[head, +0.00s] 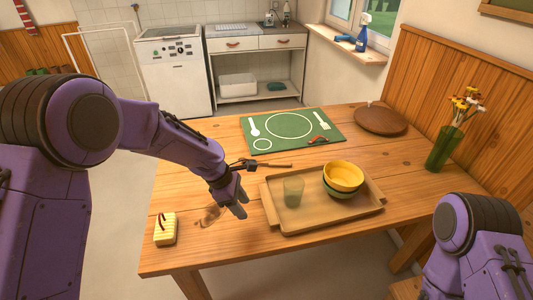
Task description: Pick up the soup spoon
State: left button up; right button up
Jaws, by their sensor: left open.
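A thin dark utensil (276,165) with a long handle lies on the wooden table, just beyond my left wrist. It may be the soup spoon, but it is too small and partly hidden to be sure. My left gripper (241,204) points down, open and empty, over the table between this utensil and the near edge, left of the tray. A small red and dark item (318,138) lies on the green placemat (290,147); its kind is unclear. The placemat bears white outlines of a spoon, plate, fork and cup. My right gripper is out of view.
A wooden tray (285,226) holds a clear greenish cup (293,191) and a yellow bowl (343,176) stacked on a green one.

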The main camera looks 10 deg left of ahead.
aim_at(244, 162)
jog(key=z, duration=0.05)
jog(key=i, duration=1)
